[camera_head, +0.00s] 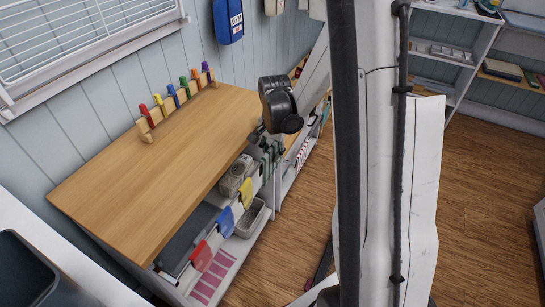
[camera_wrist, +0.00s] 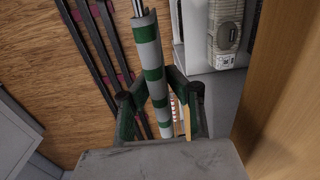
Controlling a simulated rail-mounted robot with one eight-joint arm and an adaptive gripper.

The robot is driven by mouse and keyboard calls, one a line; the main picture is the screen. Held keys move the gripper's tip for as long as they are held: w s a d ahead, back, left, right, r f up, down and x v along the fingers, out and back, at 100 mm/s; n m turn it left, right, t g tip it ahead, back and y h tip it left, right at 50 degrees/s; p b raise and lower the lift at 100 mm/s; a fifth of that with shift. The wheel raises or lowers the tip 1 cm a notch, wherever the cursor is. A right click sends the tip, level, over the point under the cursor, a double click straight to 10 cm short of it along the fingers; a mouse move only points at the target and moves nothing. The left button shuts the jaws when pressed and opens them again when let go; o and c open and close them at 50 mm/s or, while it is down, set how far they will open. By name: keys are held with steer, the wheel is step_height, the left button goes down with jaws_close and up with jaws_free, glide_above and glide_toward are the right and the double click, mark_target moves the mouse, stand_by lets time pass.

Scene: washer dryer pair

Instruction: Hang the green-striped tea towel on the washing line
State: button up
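The green-and-white striped tea towel (camera_wrist: 152,60) shows in the wrist view as a narrow strip wrapped along a thin metal rod (camera_wrist: 137,8). My gripper (camera_wrist: 157,88) has its dark green fingers on either side of the towel, close to it. Whether the fingers press on the cloth or stand just apart is hidden. In the head view, green cloth (camera_head: 270,154) shows at the front of the wooden-topped unit, below my wrist. My fingertips are too small to make out there. I cannot pick out the washing line with certainty.
A grey container (camera_head: 238,178) stands inside. Open floor (camera_head: 485,210) lies to the right.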

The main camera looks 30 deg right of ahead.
jaws_close()
steer(key=shift+r+p, duration=2.75)
steer(key=shift+r, duration=1.65)
steer(key=shift+r+p, duration=0.4)
steer(key=shift+r, duration=0.3)
stand_by(0.4)
